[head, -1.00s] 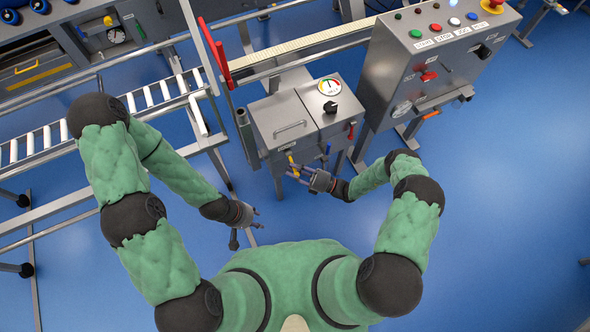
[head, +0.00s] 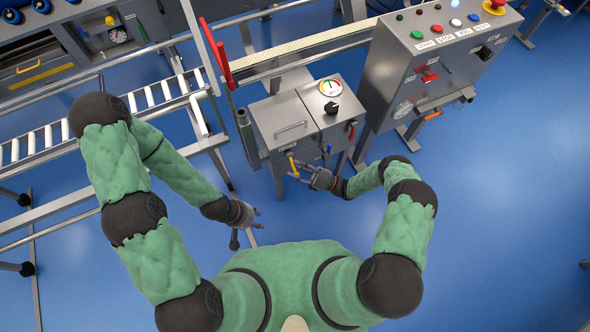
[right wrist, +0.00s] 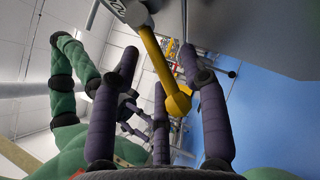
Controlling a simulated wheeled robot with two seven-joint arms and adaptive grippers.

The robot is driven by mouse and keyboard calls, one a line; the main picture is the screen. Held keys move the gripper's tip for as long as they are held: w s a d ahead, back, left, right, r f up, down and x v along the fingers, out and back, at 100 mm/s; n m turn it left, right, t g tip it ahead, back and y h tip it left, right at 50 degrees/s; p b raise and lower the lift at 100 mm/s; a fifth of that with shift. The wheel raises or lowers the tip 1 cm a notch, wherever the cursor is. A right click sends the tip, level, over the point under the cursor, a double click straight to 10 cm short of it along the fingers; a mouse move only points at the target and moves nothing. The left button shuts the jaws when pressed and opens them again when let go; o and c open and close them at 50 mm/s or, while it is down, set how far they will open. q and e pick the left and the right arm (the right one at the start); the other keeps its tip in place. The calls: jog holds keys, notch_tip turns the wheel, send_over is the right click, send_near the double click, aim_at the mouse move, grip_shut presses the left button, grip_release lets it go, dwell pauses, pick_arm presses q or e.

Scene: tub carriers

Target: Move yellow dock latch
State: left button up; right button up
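The yellow dock latch (head: 292,163) is a short bar on the front of the grey metal box (head: 276,119). In the right wrist view the latch (right wrist: 164,72) hangs at a slant from a grey mount and ends in a round yellow knob. My right gripper (head: 300,170) is at the latch with its fingers spread. In the right wrist view the latch lies between the purple-grey fingers, with visible gaps to the outer two. Contact with the lower middle finger cannot be told. My left gripper (head: 257,219) is open and empty, lower left of the box.
The box carries a gauge (head: 330,87), a black knob and a red lever (head: 351,131). A control panel (head: 420,75) with buttons stands to its right. A roller conveyor (head: 100,118) and rails lie to the left.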

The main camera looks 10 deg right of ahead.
jog(key=shift+s+a+f, duration=0.1)
jog(key=shift+s+a, duration=0.1)
jog(key=shift+s+d+f, duration=0.1)
jog(key=shift+d, duration=0.1)
jog(key=v, duration=1.1)
jog(key=shift+d, duration=0.3)
jog(key=shift+a, duration=0.1)
